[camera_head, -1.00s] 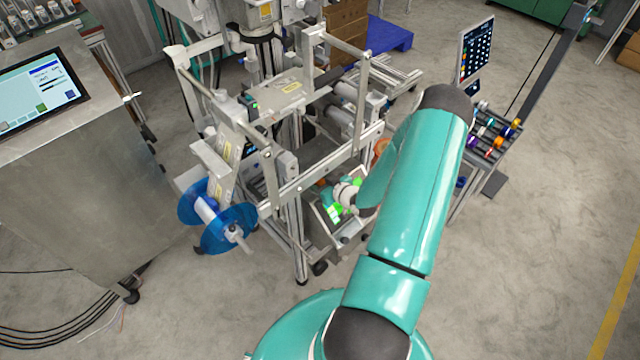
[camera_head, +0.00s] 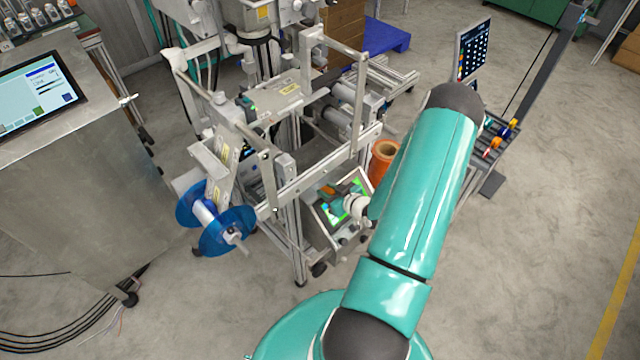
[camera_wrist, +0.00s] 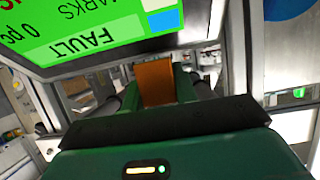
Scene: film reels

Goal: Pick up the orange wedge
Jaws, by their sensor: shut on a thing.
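The orange wedge (camera_wrist: 155,82) sits between the two fingers of my gripper (camera_wrist: 158,90) in the wrist view, and the gripper is shut on it. In the head view the wedge (camera_head: 328,190) is a small orange patch in front of the green-lit panel screen. My gripper (camera_head: 334,201) is partly hidden there by my wrist. The wedge's lower part is hidden by the gripper body in the wrist view.
The lit panel (camera_wrist: 95,35), reading FAULT, is close by. The machine frame (camera_head: 290,190) surrounds the left side, with a blue reel (camera_head: 225,240) beyond. An orange roll (camera_head: 386,150) stands behind my arm. A rack (camera_head: 497,143) stands to the right.

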